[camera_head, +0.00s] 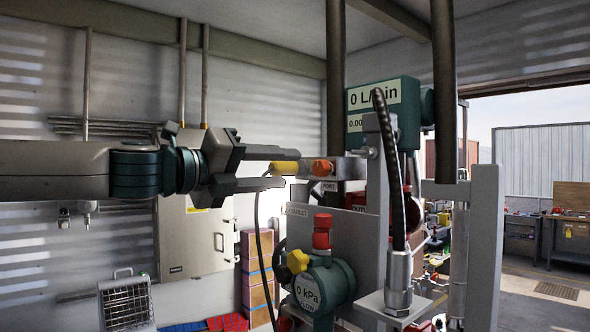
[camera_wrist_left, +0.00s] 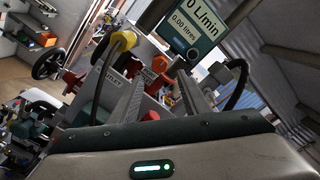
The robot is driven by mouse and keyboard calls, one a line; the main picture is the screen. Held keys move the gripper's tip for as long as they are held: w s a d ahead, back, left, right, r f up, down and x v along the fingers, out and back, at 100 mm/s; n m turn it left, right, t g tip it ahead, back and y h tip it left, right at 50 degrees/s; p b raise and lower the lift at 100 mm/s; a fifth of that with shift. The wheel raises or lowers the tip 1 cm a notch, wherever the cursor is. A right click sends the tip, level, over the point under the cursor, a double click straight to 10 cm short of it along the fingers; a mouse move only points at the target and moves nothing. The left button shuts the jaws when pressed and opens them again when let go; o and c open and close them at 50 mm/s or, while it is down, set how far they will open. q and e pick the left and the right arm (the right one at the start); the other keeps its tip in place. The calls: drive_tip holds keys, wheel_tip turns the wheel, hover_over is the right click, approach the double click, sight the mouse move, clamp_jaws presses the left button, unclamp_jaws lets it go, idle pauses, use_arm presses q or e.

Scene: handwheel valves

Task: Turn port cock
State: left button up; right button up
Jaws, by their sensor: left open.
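An orange cap or knob (camera_head: 322,168) sits on a metal block above a label reading PORT (camera_head: 329,187). A yellow fitting (camera_head: 288,168) with a black hose is beside it on the left. My left gripper (camera_head: 296,168) is open, its fingers above and below the yellow fitting in the head view; contact cannot be told. In the left wrist view the yellow fitting (camera_wrist_left: 124,41) is near one fingertip, and the orange part (camera_wrist_left: 160,63) lies ahead between the fingers. The port cock's handle is not clearly distinguishable. My right gripper is not in view.
A green flow meter (camera_head: 383,112) reads 0 L/min above the port. A green gauge (camera_head: 318,290) reading 0 kPa, with a red knob (camera_head: 322,232), is below. Pipes and a black hose (camera_head: 390,160) stand to the right. A grey wall cabinet (camera_head: 195,240) is behind.

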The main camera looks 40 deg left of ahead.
sight(318, 168)
use_arm(q)
drive_tip(key=shift+w+d, duration=0.15)
drive_tip(key=shift+w, duration=1.85)
drive_tip(key=shift+w+d, duration=0.15)
drive_tip(key=shift+w, duration=1.8)
drive_tip(key=c, duration=0.8)
drive_tip(key=shift+o, duration=0.2)
